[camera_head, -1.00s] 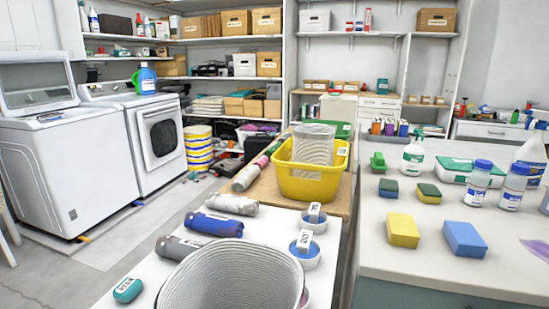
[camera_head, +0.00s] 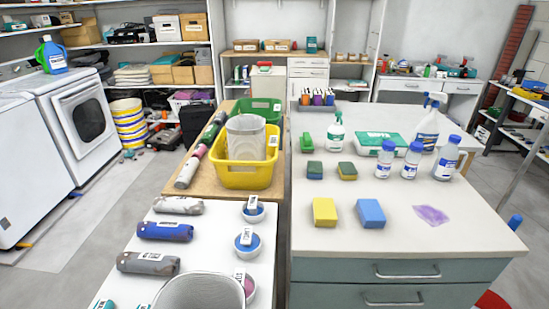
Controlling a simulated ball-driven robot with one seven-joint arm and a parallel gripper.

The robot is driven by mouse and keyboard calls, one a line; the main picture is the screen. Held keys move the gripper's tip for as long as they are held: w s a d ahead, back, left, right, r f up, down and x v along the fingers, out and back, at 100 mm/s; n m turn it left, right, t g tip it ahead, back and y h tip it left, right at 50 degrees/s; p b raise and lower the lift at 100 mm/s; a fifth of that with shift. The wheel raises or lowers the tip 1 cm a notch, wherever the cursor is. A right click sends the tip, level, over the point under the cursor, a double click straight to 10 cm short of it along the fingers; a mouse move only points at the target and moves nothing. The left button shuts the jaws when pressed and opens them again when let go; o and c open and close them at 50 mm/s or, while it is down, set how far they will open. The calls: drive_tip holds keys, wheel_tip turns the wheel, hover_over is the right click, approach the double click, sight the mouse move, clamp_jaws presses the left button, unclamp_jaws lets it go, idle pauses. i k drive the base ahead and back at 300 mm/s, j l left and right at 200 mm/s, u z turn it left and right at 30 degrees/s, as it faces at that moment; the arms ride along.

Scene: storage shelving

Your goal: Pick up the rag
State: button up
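A flat purple cloth (camera_head: 431,215), which looks like the rag, lies on the white counter top (camera_head: 470,228) near its right side. It lies in front of the white bottles and to the right of a blue sponge (camera_head: 371,213). Nothing covers it. My gripper is not in view.
A yellow sponge (camera_head: 325,212) lies left of the blue one. Bottles (camera_head: 410,160), a spray bottle (camera_head: 427,130) and a green-and-white pack (camera_head: 381,143) stand behind. A yellow bin (camera_head: 240,175) stands left of the counter. The counter's front strip is clear.

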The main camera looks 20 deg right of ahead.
sight(325, 214)
drive_tip(key=z, duration=1.65)
drive_tip(key=u, duration=1.3)
drive_tip(key=i+l+u, duration=0.1)
drive_tip(key=u, duration=0.3)
drive_tip(key=l+u, duration=0.25)
drive_tip(key=u, duration=0.15)
drive_tip(key=i+l+u, duration=0.1)
drive_tip(key=u, duration=0.3)
drive_tip(key=l+u, duration=0.4)
drive_tip(key=i+j, duration=0.05)
drive_tip(key=j, duration=0.05)
